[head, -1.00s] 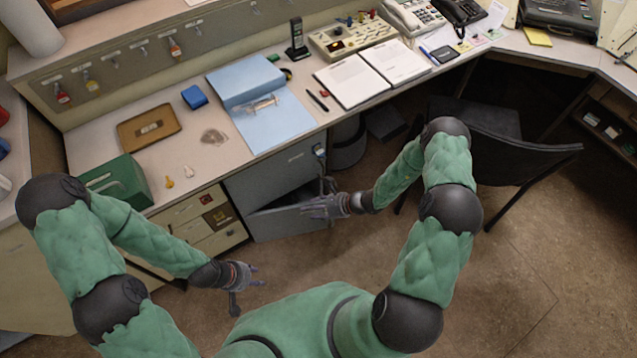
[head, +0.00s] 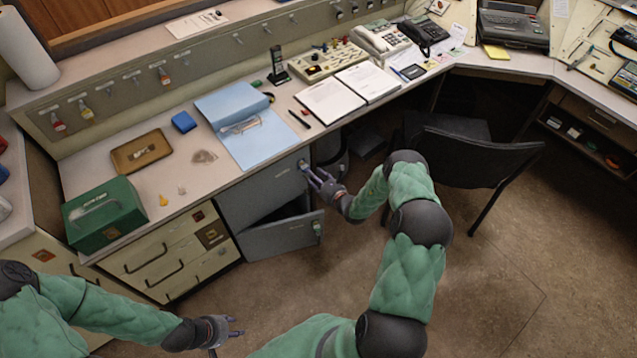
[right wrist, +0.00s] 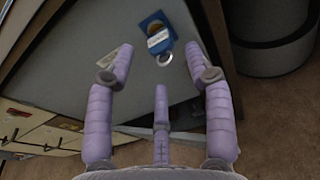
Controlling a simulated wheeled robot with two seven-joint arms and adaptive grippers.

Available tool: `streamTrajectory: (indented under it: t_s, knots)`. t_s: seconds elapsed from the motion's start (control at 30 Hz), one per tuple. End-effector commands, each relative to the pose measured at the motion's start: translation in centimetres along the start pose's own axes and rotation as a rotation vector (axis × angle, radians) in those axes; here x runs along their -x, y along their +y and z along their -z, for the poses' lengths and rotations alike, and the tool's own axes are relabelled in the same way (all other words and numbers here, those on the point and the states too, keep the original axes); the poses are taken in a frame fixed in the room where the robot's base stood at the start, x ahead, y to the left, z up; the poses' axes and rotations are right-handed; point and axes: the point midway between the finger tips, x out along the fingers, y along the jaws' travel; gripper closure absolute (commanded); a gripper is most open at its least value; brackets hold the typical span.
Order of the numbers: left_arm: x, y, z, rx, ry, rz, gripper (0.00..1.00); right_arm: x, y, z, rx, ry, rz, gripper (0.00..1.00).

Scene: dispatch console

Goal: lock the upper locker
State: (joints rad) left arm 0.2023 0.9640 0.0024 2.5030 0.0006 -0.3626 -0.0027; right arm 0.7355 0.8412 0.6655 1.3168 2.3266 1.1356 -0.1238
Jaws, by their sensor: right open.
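The upper locker (head: 258,192) is a grey metal door under the desk; it looks closed. A blue tag (right wrist: 157,36) with a metal ring hangs at its upper right corner, where the lock sits; the tag is small in the head view (head: 303,164). My right gripper (head: 315,176) is open, its fingers pointing at that corner. In the right wrist view the tag lies just beyond the spread fingertips (right wrist: 160,70), apart from them. My left gripper (head: 236,326) is open and empty, low over the floor.
The lower locker door (head: 282,236) stands ajar below, with a tag (head: 317,228) at its right edge. Cream drawers (head: 170,255) stand to the left. A black chair (head: 470,165) and a dark bin (head: 331,160) are to the right. Open floor lies in front.

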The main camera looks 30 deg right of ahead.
Motion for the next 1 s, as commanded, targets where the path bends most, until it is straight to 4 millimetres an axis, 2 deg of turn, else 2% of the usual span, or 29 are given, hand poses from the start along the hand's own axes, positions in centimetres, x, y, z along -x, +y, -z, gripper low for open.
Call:
streamTrajectory:
  t_s: [0.5,0.7,1.0]
  knots:
    - [-2.9,-1.1,0.1,0.0,0.0,0.0,0.6,-5.0,0.0,0.2,0.001,0.0,-0.001,0.47]
    - [-3.3,-1.2,0.1,0.0,0.0,0.0,0.6,-5.8,0.1,0.1,0.0,0.002,-0.001,0.47]
    - [-3.3,-1.2,0.1,0.0,0.0,0.0,0.6,-5.9,0.0,0.0,0.0,0.002,-0.001,0.47]
